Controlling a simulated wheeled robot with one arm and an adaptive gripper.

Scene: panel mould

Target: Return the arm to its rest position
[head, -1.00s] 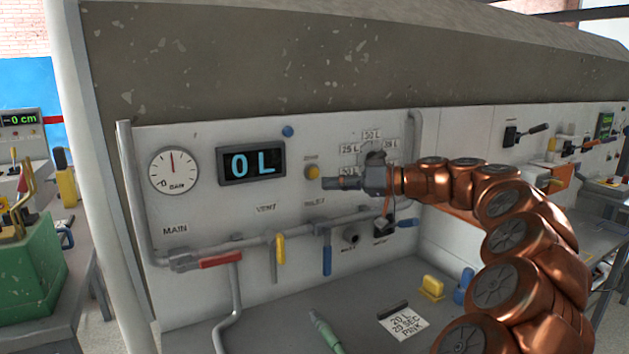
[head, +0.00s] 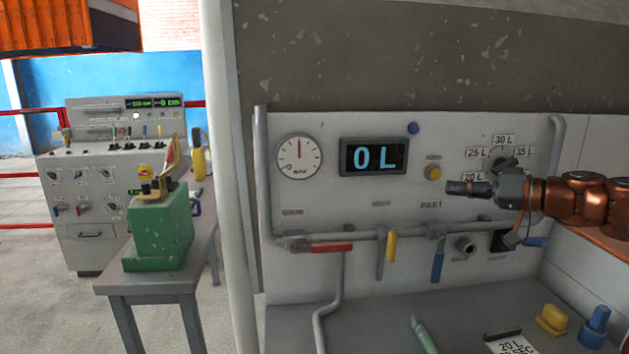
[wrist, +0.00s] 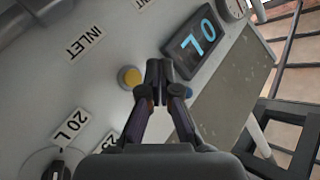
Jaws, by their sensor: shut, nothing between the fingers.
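My gripper (head: 460,188) is in front of the right part of the white panel (head: 330,220), to the right of and a little below the yellow button (head: 433,172). Its fingers are shut with nothing between them. In the wrist view the shut fingertips (wrist: 160,72) appear just right of the yellow button (wrist: 130,77), with a gap in the picture. My copper arm reaches in from the right edge and partly covers the dial (head: 503,162) with its litre labels.
The display (head: 374,157) reads 0 L, beside a gauge (head: 299,156). A grey shelf (head: 380,325) holds a green tool, a card and yellow and blue pieces. A green machine (head: 158,235) stands left.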

